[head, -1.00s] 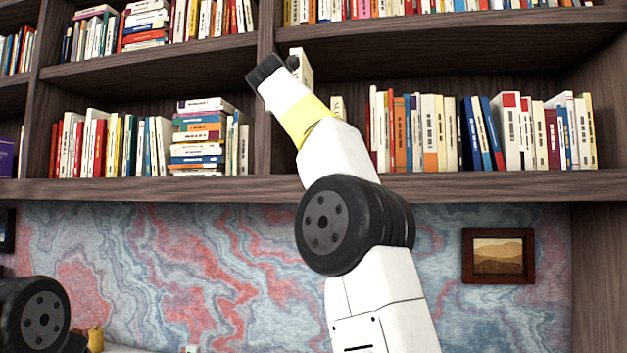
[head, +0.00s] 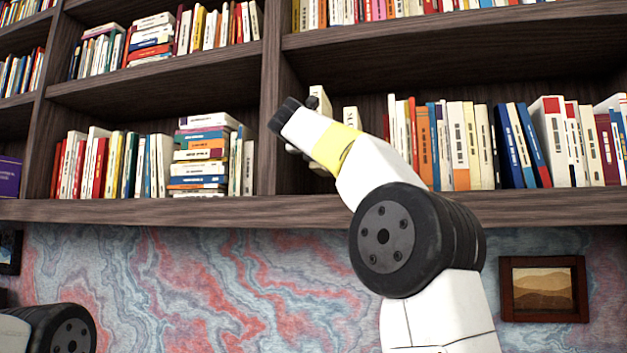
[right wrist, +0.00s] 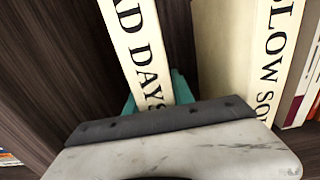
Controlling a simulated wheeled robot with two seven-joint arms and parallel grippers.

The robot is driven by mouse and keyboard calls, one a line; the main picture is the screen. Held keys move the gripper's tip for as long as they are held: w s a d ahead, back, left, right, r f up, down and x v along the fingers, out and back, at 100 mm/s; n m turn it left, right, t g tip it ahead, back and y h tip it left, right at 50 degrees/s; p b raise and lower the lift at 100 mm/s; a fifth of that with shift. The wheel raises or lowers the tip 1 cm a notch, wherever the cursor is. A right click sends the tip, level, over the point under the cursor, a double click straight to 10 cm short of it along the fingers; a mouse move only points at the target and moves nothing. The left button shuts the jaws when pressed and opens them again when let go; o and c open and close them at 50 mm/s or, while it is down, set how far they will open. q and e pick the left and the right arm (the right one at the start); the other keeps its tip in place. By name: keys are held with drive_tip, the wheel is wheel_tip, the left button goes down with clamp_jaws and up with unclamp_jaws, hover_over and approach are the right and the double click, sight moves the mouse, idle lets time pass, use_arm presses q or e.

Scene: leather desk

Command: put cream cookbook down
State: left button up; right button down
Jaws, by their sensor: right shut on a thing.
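The cream cookbook (head: 320,99) is upright in the shelf compartment right of the upright divider. In the right wrist view its spine (right wrist: 143,50), with black letters ending in "AD DAYS", leans a little and rises from my right gripper (right wrist: 165,112). My right gripper (head: 290,116) is shut on it; the arm hides the book's lower part in the head view, so I cannot tell whether it touches the board. A teal piece shows behind the spine's lower end. My left gripper is out of view; only part of the left arm shows at lower left.
Another cream book (head: 351,119) stands just to the right, its "LOW SO" spine (right wrist: 277,55) close in the wrist view, with a narrow dark gap between. The dark wooden divider (head: 272,120) is close on the left. A row of books (head: 500,145) fills the right.

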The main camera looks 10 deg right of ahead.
sight(321, 172)
drive_tip(key=shift+f, duration=3.25)
drive_tip(key=c, duration=1.1)
unclamp_jaws()
drive_tip(key=shift+f, duration=0.1)
drive_tip(key=v, duration=1.2)
